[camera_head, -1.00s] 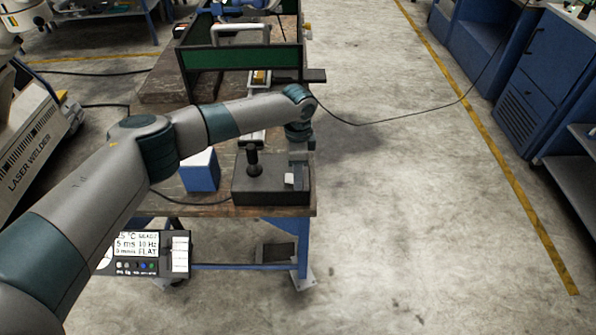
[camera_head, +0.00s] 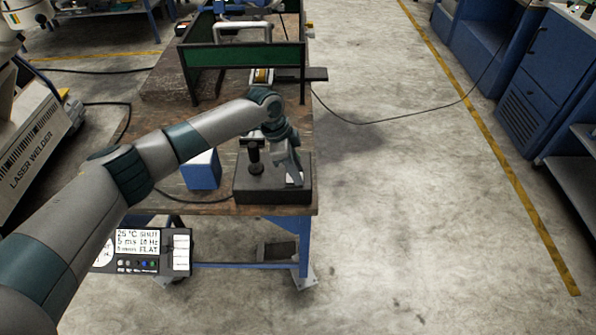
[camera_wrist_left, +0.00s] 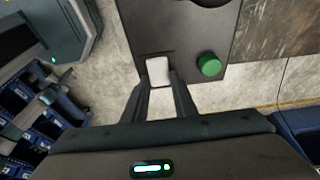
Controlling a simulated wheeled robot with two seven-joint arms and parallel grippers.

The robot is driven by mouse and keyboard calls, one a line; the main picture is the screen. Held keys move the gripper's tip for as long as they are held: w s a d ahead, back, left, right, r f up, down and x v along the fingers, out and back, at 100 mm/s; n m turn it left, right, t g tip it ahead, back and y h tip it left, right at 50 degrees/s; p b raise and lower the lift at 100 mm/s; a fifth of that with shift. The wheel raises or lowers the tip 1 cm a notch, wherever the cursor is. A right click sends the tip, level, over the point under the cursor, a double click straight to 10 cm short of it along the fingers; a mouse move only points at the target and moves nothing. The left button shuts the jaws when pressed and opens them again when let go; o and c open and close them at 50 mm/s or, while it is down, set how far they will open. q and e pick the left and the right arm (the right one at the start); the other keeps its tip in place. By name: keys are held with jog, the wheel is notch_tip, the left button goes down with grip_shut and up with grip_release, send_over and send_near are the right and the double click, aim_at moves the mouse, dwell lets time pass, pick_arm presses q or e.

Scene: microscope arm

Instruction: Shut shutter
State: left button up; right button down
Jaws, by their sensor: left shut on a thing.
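A black control box (camera_head: 255,192) with a black joystick (camera_head: 254,156) stands on the near right corner of the wooden bench. A white switch (camera_wrist_left: 158,70) and a round green knob (camera_wrist_left: 208,64) sit on it in the left wrist view. My left gripper (camera_head: 297,178) is down at the right part of the box. In the wrist view the fingers of my left gripper (camera_wrist_left: 159,90) are on either side of the white switch, shut on it. A display panel (camera_head: 140,250) hangs at the bench front; its top line seems to read "SHUT". My right gripper is not in view.
A blue box (camera_head: 202,172) stands left of the control box. A green-panelled frame (camera_head: 243,57) stands further back on the bench. A laser welder (camera_head: 40,140) is at the left. The floor right of the bench is clear apart from a cable (camera_head: 400,118).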

pick_arm(q)
jog(key=shift+a+h, duration=0.1)
jog(key=shift+h, duration=0.5)
jog(key=o, duration=1)
jog(key=shift+o, duration=0.2)
jog(key=shift+r, duration=0.15)
